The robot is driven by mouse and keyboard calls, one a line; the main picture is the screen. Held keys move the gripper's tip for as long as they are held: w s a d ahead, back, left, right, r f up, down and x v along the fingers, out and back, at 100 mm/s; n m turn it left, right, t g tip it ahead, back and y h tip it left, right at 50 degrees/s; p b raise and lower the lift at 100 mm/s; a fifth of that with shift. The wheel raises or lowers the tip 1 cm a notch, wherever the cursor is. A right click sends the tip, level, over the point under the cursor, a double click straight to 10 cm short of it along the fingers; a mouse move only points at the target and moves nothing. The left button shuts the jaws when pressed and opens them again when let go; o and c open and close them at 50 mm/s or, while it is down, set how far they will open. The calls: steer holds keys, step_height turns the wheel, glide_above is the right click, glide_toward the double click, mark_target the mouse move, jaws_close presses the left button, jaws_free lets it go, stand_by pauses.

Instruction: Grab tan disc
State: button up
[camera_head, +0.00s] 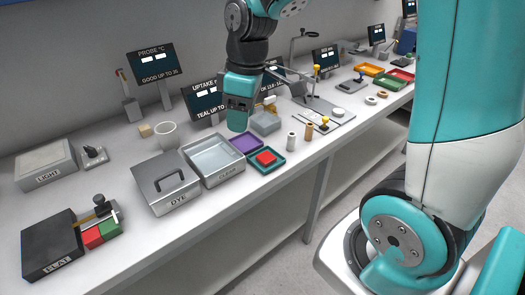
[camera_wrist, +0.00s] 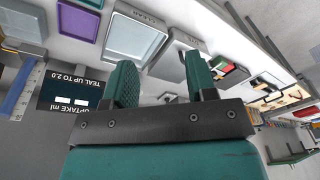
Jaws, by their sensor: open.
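Two small round pieces lie on the bench at the right in the head view. One looks tan (camera_head: 382,94), the other paler and greyish (camera_head: 370,100); both are small, so I cannot be sure which is the tan disc. My gripper (camera_head: 238,127) hangs above the bench behind the purple tray, well to the left of them. In the wrist view my gripper (camera_wrist: 158,64) shows two teal fingers spread apart with nothing between them. I make out no tan disc in the wrist view.
The open clear tray (camera_head: 213,157), lidded dye box (camera_head: 167,183) and purple tray (camera_head: 246,143) stand near my gripper. A white cylinder (camera_head: 292,140) and tan cylinder (camera_head: 308,132) stand to the right. Display screens line the back.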

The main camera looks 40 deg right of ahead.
steer(key=h+p, duration=0.1)
glide_toward(266, 157)
step_height(266, 157, down, 2)
steer(key=shift+w+d+f+n+g+p, duration=0.1)
steer(key=shift+f+n+g+p, duration=0.2)
steer(key=shift+n+p, duration=0.3)
steer(key=shift+w+a+f+p, duration=0.1)
steer(key=shift+f+p, duration=0.35)
steer(key=shift+f, duration=1.1)
steer(key=shift+w+a+f+p, duration=0.1)
steer(key=shift+f+p, duration=0.3)
steer(key=shift+f, duration=1.15)
steer(key=c, duration=0.6)
